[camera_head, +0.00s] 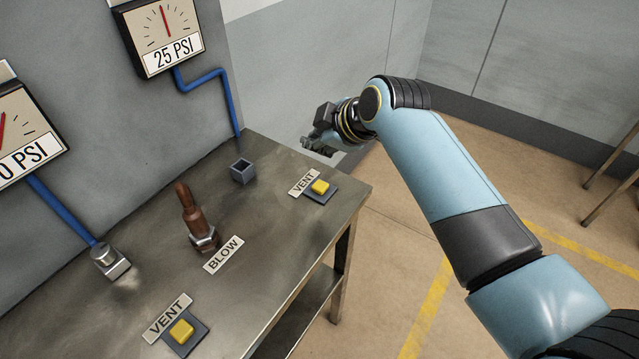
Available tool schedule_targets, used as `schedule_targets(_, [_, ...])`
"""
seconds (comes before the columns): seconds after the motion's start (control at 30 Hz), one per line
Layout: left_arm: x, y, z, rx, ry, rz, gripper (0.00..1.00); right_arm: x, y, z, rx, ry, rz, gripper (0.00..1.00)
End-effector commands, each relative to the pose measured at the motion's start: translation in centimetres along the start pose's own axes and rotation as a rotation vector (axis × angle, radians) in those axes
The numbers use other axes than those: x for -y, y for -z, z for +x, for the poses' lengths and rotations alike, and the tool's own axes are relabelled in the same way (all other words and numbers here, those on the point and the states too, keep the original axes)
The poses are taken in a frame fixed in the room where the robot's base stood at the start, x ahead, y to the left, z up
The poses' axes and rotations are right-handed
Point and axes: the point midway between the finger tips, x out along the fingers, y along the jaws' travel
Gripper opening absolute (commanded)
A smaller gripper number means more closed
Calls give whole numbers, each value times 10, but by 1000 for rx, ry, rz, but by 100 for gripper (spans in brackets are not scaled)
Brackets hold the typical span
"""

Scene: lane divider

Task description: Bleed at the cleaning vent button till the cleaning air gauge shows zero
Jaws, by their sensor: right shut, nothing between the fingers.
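Two yellow vent buttons on grey bases sit on the metal bench, each beside a VENT label. The far vent button (320,187) is near the right edge; the near vent button (181,331) is at the front. The upper gauge (157,35) reads 25 PSI with a red needle. The left gauge (22,135) is cut by the frame edge; its reading ends in 0 PSI. I cannot tell which gauge is the cleaning one. My right gripper (318,146) is shut and empty, apart from the far button and beyond it in the picture. My left gripper is out of view.
The bench (290,225) also carries a brown nozzle (192,212) by a BLOW label, a small dark square cup (242,170) and a metal fitting (110,261). Blue pipes run down from the gauges. The floor right of the bench is open, with yellow lines.

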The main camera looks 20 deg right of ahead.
Motion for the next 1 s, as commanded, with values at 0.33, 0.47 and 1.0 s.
schedule_targets(0.33, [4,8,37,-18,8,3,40,18,-18,24,1,0,1,0])
schedule_targets(0.47, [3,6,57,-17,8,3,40,27,-27,37,1,0,1,0])
schedule_targets(1.0, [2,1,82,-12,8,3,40,44,-44,60,0,0,1,0])
